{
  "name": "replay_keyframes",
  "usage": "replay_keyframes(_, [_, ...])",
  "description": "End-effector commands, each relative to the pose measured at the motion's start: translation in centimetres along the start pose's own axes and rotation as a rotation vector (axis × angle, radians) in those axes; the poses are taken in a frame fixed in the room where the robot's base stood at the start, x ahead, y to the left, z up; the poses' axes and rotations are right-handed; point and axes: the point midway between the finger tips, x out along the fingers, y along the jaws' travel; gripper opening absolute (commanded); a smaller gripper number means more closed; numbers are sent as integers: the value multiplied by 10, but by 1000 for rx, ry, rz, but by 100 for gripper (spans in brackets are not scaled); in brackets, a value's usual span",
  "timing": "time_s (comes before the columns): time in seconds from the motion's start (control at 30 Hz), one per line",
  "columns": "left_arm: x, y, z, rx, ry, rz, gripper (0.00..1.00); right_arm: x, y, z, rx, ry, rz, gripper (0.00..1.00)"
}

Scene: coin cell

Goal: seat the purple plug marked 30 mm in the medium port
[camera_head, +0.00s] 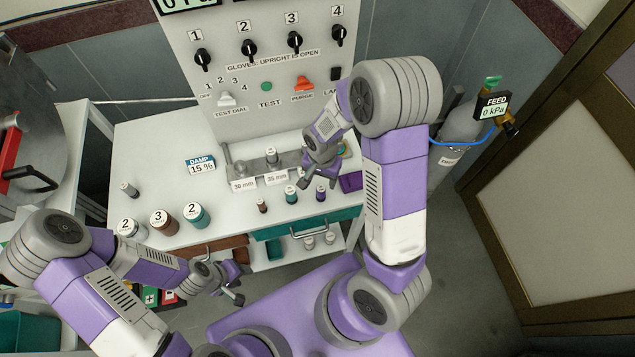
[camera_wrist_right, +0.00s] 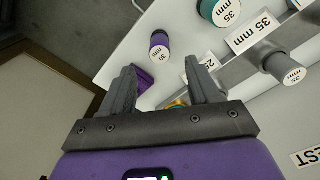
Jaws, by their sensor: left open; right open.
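The purple plug (camera_head: 321,193) stands upright near the front right edge of the white bench; in the right wrist view (camera_wrist_right: 158,47) its pale top reads 30 mm. A grey port block (camera_head: 295,162) lies behind it, with front labels 30 mm (camera_head: 243,184) and 35 mm (camera_head: 276,178); a third label is partly hidden. A grey plug (camera_head: 271,156) marked 35 mm stands at the block's middle. My right gripper (camera_head: 306,183) is open and empty above the bench, apart from the purple plug. My left gripper (camera_head: 238,288) is open and empty, low in front of the bench.
A teal plug (camera_head: 291,194) and a brown plug (camera_head: 262,205) stand left of the purple one. A purple block (camera_head: 350,182) lies to its right. Several numbered jars (camera_head: 164,222) stand at front left. A control panel (camera_head: 262,60) rises behind.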

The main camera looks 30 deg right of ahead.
Motion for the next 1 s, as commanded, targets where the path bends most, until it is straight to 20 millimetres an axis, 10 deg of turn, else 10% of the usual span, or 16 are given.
replay_keyframes(0.4, [5, -2, 0, 0, -1, 0, 43, 58, 0, 0, -2, -4, 3, 61])
replay_keyframes(0.77, [5, -2, 0, 0, 0, 0, 43, 67, -1, 0, -2, -1, -2, 61])
replay_keyframes(1.0, [5, -2, 0, 0, 0, 0, 43, 67, -1, 0, -2, -2, -2, 24])
